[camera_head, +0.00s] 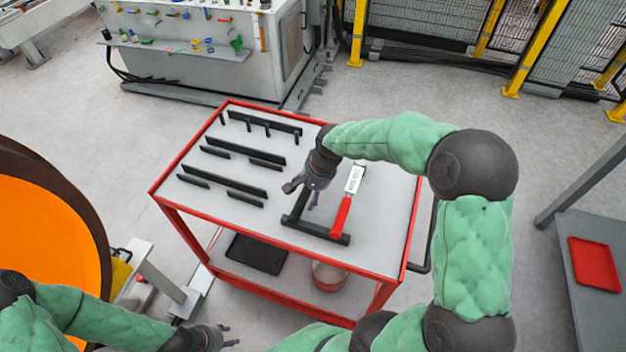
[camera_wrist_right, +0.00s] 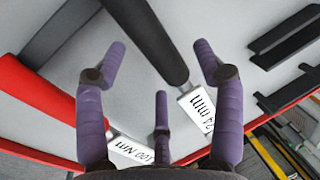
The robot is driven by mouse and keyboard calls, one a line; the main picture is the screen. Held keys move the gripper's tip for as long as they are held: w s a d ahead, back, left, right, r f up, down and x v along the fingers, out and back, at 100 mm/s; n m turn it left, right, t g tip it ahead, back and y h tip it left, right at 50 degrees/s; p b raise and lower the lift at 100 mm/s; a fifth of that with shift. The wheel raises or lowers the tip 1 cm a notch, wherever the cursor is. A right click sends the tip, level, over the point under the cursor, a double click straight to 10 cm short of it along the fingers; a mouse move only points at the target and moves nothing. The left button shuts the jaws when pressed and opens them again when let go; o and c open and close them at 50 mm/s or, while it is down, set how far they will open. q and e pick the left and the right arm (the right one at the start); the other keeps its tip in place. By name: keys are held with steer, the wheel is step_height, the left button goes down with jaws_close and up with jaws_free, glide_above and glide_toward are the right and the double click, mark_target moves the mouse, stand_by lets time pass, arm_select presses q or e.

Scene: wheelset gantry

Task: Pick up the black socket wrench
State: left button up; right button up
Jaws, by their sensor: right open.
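The black socket wrench (camera_head: 297,204) lies on the top of the red-rimmed cart, its far part hidden under my right gripper in the head view. In the right wrist view its black handle (camera_wrist_right: 153,38) runs between the two side fingers, down to a white "24 mm" label (camera_wrist_right: 198,108). My right gripper (camera_head: 301,194) is over it with fingers spread and empty; it also shows in the right wrist view (camera_wrist_right: 160,72). I cannot tell whether the fingers touch it. My left gripper (camera_head: 229,336) is low at the bottom edge, beside the cart, fingers apart and empty.
A red-handled tool (camera_head: 341,217) with a white "100 NM" label lies right of the wrench. A black strip (camera_head: 318,231) runs along both handle ends. Several black bars (camera_head: 236,180) lie on the cart's left half. The cart's red rim (camera_head: 160,182) bounds the top.

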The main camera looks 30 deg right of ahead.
mark_target(308, 194)
steer(key=b+x, duration=0.1)
steer(key=x, duration=0.2)
steer(key=shift+w+d+f, duration=0.1)
steer(key=shift+d, duration=0.05)
steer(key=c, duration=1.3)
jaws_close()
